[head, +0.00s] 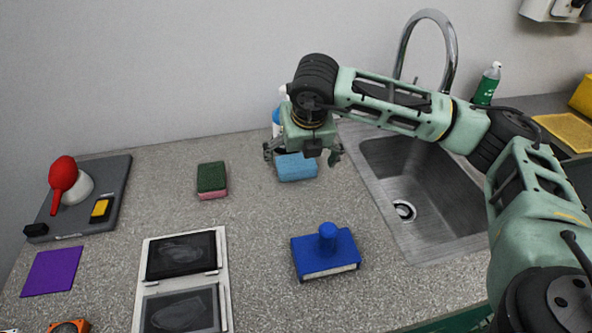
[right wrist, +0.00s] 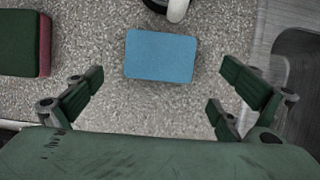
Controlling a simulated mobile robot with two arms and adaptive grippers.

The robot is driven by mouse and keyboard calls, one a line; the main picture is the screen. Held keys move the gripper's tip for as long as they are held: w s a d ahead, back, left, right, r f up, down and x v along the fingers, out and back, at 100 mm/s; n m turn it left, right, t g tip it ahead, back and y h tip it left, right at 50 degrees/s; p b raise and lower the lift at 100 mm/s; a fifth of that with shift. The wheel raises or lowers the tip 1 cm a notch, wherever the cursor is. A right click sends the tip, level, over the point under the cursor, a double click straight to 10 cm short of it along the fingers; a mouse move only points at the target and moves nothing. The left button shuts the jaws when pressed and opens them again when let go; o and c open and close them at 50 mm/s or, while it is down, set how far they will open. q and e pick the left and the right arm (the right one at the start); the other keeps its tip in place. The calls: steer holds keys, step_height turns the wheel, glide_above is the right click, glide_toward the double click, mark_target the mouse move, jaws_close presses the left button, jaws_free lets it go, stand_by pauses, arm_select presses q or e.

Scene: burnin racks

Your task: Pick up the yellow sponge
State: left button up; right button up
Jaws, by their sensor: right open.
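A light blue sponge (head: 296,168) lies flat on the speckled counter, left of the sink. It also shows in the right wrist view (right wrist: 160,55) near the top middle. My right gripper (head: 302,158) is open and empty above the blue sponge, its fingers spread and apart from it. In the head view the gripper partly covers the sponge. A flat yellow piece (head: 567,131) lies at the far right beyond the sink; I cannot tell whether it is a sponge or a cloth. A small yellow and black block (head: 100,210) lies on the dark tray at the left.
A green and pink sponge (head: 212,179) lies left of the blue one. A blue handled block (head: 326,252) stands in front. The steel sink (head: 402,209) has a tall faucet (head: 450,50). A white bottle (head: 277,118) stands behind the gripper. Bare counter surrounds the blue sponge.

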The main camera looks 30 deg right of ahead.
mark_target(297, 165)
steer(key=b+x, duration=0.1)
steer(key=x, duration=0.3)
steer(key=shift+w+f, duration=0.15)
steer(key=shift+c, duration=0.4)
steer(key=c, duration=0.8)
steer(key=shift+r+p, duration=0.3)
steer(key=shift+r, duration=0.35)
step_height(297, 165, up, 3)
steer(key=shift+f+p, duration=0.1)
steer(key=shift+p, duration=0.45)
steer(key=s+d+r, duration=0.7)
steer(key=s+d, duration=0.1)
steer(key=shift+s, duration=0.2)
